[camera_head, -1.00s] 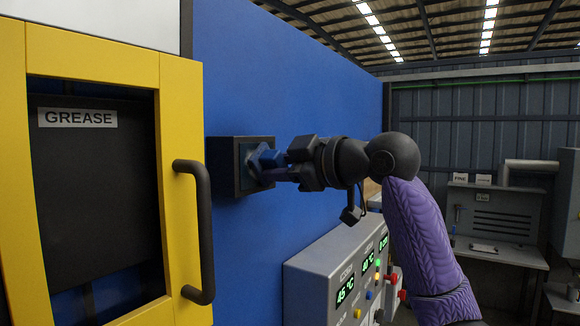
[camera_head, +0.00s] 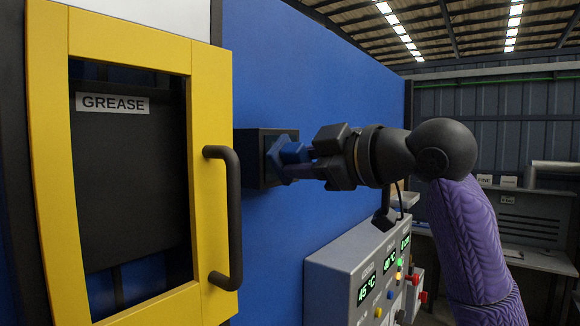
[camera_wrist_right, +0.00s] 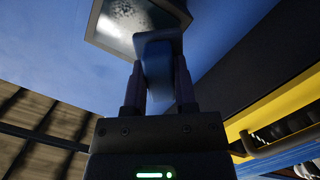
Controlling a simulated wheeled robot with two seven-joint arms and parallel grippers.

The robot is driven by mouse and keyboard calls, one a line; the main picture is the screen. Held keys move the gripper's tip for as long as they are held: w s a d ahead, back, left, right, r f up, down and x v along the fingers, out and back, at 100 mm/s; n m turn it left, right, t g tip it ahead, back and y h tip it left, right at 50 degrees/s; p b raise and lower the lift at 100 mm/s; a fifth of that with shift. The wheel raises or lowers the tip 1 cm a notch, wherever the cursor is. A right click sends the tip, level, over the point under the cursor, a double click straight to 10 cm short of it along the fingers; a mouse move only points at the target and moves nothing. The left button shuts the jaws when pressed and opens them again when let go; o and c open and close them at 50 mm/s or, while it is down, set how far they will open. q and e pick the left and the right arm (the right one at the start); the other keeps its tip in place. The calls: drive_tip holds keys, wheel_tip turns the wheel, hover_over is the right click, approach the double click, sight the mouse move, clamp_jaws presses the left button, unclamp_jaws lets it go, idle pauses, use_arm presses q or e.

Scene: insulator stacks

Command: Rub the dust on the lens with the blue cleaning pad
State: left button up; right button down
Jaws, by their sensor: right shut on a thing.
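The lens (camera_wrist_right: 128,18) is a pale panel with grey dust specks, in a dark square housing (camera_head: 255,158) on the blue wall; in the head view its face is mostly hidden. My right gripper (camera_head: 303,162) is shut on the blue cleaning pad (camera_head: 288,153). In the right wrist view the pad (camera_wrist_right: 158,66) sits between the two fingers, its wide end at the lens's lower edge. I cannot tell whether pad and lens touch. My left gripper is not in view.
A yellow-framed door (camera_head: 212,190) with a dark handle (camera_head: 234,215) and a GREASE label stands left of the housing. A control box (camera_head: 345,262) with green displays and coloured buttons is below my right arm. A grey bench is at the far right.

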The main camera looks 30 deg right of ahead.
drive_tip(key=shift+f+b+v, duration=0.2)
drive_tip(key=shift+b+v, duration=0.15)
drive_tip(key=shift+v, duration=1.25)
drive_tip(key=shift+d, duration=0.2)
drive_tip(key=v, duration=0.3)
drive_tip(key=shift+d+f+b, duration=0.1)
drive_tip(key=shift+f+b, duration=0.1)
drive_tip(key=shift+b, duration=0.15)
drive_tip(key=p+x, duration=0.1)
drive_tip(key=x, duration=0.1)
drive_tip(key=p+x, duration=0.1)
drive_tip(key=x, duration=0.1)
drive_tip(key=r+p+x, duration=0.1)
drive_tip(key=x, duration=0.1)
drive_tip(key=shift+a, duration=0.3)
drive_tip(key=shift+w+a+f, duration=0.15)
drive_tip(key=shift+w, duration=0.35)
drive_tip(key=shift+p+x, duration=0.9)
